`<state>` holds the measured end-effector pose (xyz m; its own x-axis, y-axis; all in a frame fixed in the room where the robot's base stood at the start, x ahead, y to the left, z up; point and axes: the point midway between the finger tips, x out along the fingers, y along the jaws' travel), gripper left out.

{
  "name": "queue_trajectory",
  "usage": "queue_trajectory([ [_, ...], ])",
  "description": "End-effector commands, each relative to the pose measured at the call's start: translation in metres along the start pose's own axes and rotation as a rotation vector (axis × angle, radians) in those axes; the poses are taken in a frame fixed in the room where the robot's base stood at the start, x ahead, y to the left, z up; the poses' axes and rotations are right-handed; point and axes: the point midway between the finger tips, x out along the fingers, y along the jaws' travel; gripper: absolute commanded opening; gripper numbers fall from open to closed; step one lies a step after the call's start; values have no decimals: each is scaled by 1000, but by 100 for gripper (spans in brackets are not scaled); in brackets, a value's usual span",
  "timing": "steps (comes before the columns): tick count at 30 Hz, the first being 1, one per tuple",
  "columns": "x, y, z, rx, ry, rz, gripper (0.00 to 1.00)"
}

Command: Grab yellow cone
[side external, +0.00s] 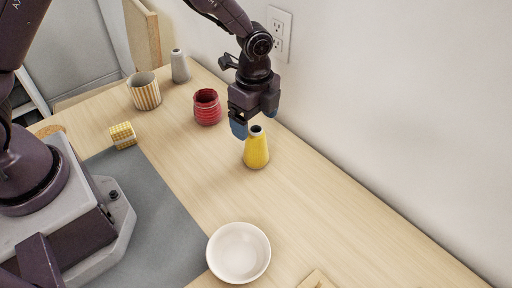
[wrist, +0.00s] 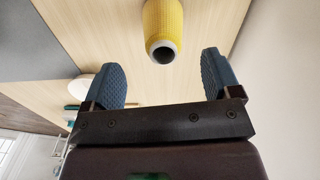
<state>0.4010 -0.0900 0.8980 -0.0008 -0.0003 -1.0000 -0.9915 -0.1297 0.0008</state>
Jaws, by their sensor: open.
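The yellow cone (side external: 256,152) stands upright on the wooden table, with a dark opening in its grey-rimmed narrow top. In the side external view my gripper (side external: 252,130) is just above and slightly left of the cone's top. In the wrist view the cone (wrist: 163,28) shows at the top edge, ahead of my open gripper (wrist: 163,80). Its sideways position lies between the two blue fingers, closer to neither by much. The fingers appear empty, and I see no contact with the cone.
A white bowl (side external: 238,252) is in front of the cone. A red ribbed cup (side external: 207,107), a striped cup (side external: 144,91), a grey bottle (side external: 180,66) and a yellow checked block (side external: 123,135) stand to the left. The wall (side external: 400,140) runs close behind the table.

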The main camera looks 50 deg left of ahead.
Motion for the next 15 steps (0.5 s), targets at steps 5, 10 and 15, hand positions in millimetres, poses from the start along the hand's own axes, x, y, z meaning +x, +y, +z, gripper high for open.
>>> queue_trajectory([
  [5,16,0,0,-1,-1,0,83],
  [10,34,-1,1,-1,-2,3,83],
  [15,59,-3,2,-1,-1,2,83],
])
